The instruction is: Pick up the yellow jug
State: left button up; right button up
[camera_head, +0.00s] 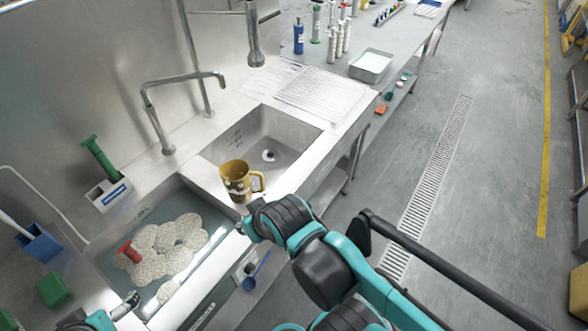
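The yellow jug (235,184) stands upright on the steel ledge between the two sinks, its handle towards the right. It has darker markings on its side. My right gripper (246,228) is just below the jug in the picture, at the sink's front edge, close to the jug's base; its own wrist hides most of it, and I cannot tell whether it touches the jug. My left gripper (130,302) is at the bottom left, over the near edge of the left sink and away from the jug. Its fingers are too small to read.
The left sink (205,205) holds water, pale lumpy pieces and a red-handled tool (130,252). The right sink (268,150) is empty. A curved faucet (150,110) rises behind the ledge. A blue spoon (256,270) hangs at the front. Bottles and a tray (371,65) stand farther back.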

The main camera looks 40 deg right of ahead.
aim_at(235, 174)
jog(key=l+z, duration=0.45)
jog(key=i+l+u, duration=0.1)
jog(key=l, duration=0.3)
jog(key=i+l+u, duration=0.1)
jog(key=l, duration=0.35)
jog(key=i+l+u, duration=0.1)
jog(key=l, duration=0.35)
jog(key=i+l+u, duration=0.1)
jog(key=l, duration=0.35)
jog(key=i+l+u, duration=0.1)
jog(key=l, duration=0.4)
jog(key=i+j, duration=0.05)
